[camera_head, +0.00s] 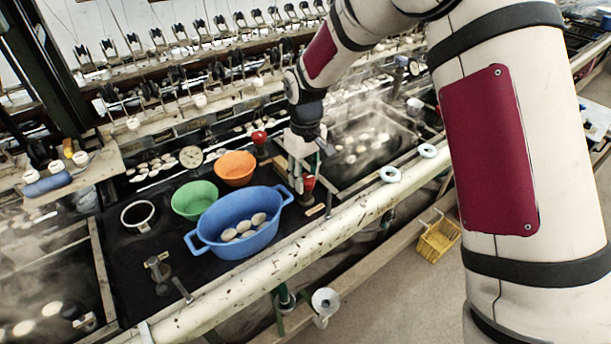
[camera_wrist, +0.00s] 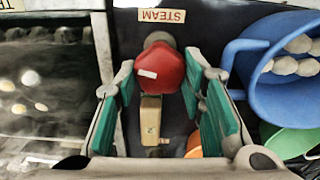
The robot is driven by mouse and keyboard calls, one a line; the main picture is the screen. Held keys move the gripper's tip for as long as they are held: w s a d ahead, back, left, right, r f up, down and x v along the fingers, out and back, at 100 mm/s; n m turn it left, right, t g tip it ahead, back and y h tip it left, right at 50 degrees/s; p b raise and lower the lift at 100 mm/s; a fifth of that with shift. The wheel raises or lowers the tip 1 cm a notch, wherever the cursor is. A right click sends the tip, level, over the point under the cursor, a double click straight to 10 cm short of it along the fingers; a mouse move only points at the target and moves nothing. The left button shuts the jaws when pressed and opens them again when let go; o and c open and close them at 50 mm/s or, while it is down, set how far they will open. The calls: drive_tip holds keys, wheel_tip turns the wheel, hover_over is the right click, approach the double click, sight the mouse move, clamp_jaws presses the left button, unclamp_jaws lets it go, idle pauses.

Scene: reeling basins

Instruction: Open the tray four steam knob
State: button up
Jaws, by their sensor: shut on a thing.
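The red steam knob (camera_wrist: 160,72) with a small white mark sits just below a "STEAM" label (camera_wrist: 162,15) in the wrist view. A brass valve body (camera_wrist: 150,118) shows beside it. My gripper (camera_wrist: 160,78) has its green-padded fingers on both sides of the red knob and is shut on it. In the head view my gripper (camera_head: 306,168) comes down over the same red knob (camera_head: 308,183), at the front edge right of the blue basin. Part of the knob is hidden by the fingers there. The knob's turn angle cannot be told.
A blue basin (camera_head: 241,241) holding cocoons stands close left of my gripper, with green (camera_head: 194,199) and orange (camera_head: 235,168) bowls behind. Another red knob (camera_head: 259,137) is further back. A steaming basin (camera_head: 364,145) lies right. A pale pipe (camera_head: 340,217) runs along the front.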

sight(305, 178)
drive_tip(key=shift+n, duration=0.9)
drive_tip(key=o, duration=1.1)
drive_tip(key=shift+o, duration=0.2)
wheel_tip(305, 178, up, 12)
